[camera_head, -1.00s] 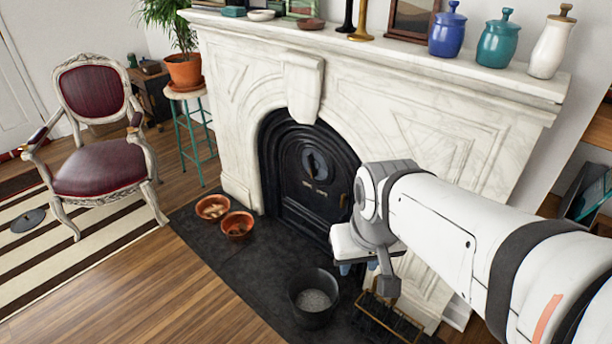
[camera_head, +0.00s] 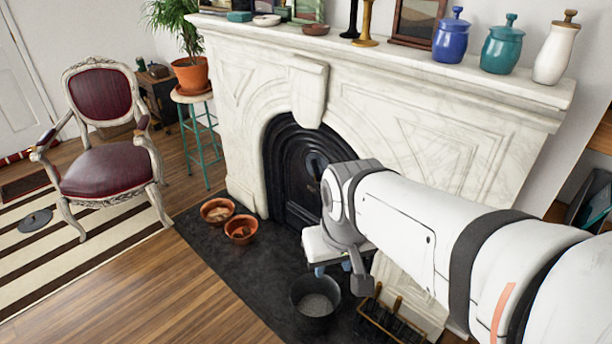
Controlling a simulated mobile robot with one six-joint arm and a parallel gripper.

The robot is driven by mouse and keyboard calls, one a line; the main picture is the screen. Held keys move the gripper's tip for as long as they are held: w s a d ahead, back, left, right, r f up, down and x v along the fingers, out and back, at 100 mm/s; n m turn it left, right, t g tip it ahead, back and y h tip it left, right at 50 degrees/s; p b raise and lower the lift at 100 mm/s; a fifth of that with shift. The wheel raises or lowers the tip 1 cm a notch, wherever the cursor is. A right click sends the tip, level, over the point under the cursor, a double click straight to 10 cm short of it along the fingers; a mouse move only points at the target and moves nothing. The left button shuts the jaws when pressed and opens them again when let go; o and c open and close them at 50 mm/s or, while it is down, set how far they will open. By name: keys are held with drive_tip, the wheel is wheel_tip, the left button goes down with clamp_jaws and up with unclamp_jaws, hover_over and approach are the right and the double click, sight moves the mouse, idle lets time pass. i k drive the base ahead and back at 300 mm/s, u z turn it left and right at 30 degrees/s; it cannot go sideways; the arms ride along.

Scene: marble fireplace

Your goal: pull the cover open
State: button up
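The black arched cover (camera_head: 290,172) sits in the opening of the white marble fireplace. It looks closed, but its right part and its handle area are hidden behind my arm. My gripper (camera_head: 322,268) is low in front of the cover's right side, at the end of my white arm.
A black bucket (camera_head: 315,298) stands on the dark hearth (camera_head: 240,265) just below my gripper. Two terracotta bowls (camera_head: 241,229) sit to the left, and a dark rack (camera_head: 388,325) to the right. Jars (camera_head: 502,47) line the mantel (camera_head: 430,70). The wooden floor at left front is clear.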

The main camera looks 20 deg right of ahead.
sight(301, 193)
drive_tip(key=z, duration=0.05)
drive_tip(key=i, duration=0.95)
drive_tip(key=u, duration=0.05)
